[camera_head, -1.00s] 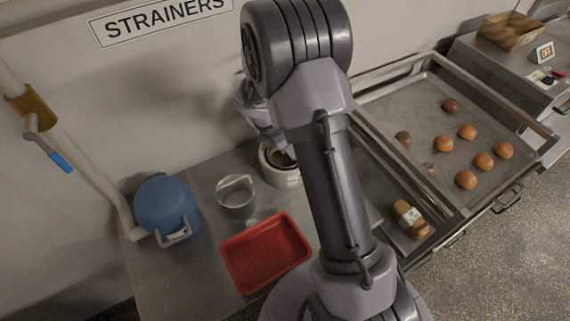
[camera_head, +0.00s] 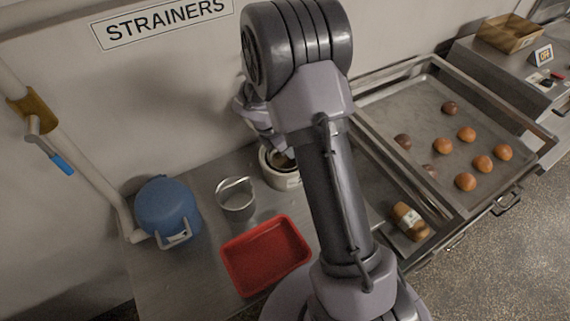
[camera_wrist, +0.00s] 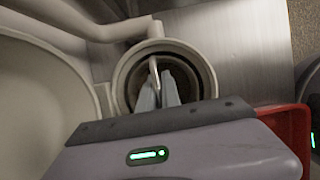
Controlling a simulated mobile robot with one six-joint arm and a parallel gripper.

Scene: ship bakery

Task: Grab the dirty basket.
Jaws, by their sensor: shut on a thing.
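A dark, brownish round basket (camera_wrist: 178,60) sits inside a white round holder (camera_wrist: 123,82) in the wrist view. A thin light handle (camera_wrist: 153,68) stands up from it. My gripper (camera_wrist: 163,82) reaches down into the holder with its fingers close together, shut on the handle. The exact contact is partly hidden by the fingers. In the head view the white holder (camera_head: 288,181) stands on the steel counter with the dark basket (camera_head: 281,160) in its mouth. My arm hides part of the holder and the fingers there.
A metal strainer cup (camera_head: 236,204) and a red tray (camera_head: 265,257) are left of my arm. A blue lidded pot (camera_head: 167,210) stands further left. The wall is close behind.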

